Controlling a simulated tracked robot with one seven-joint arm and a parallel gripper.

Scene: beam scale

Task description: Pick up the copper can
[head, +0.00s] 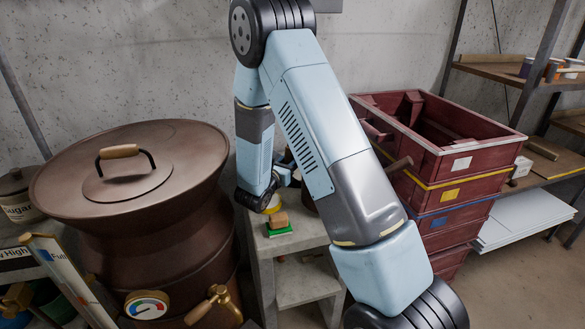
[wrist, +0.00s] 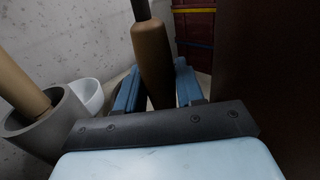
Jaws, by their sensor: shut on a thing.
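In the wrist view the blue fingers of my gripper (wrist: 158,92) stand on both sides of a wooden handle (wrist: 152,55) and are shut on it. A thin dark shaft rises from its far end. I cannot tell whether this handle belongs to the copper can.
A large lidded brown vessel (head: 130,235) stands left, with a gauge (head: 147,305) and a brassy fitting (head: 217,305). Red stacked crates (head: 455,170) stand right. A grey mortar (wrist: 50,125) and white bowl (wrist: 88,97) are left of my fingers. A dark brown surface (wrist: 270,80) is close on their right.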

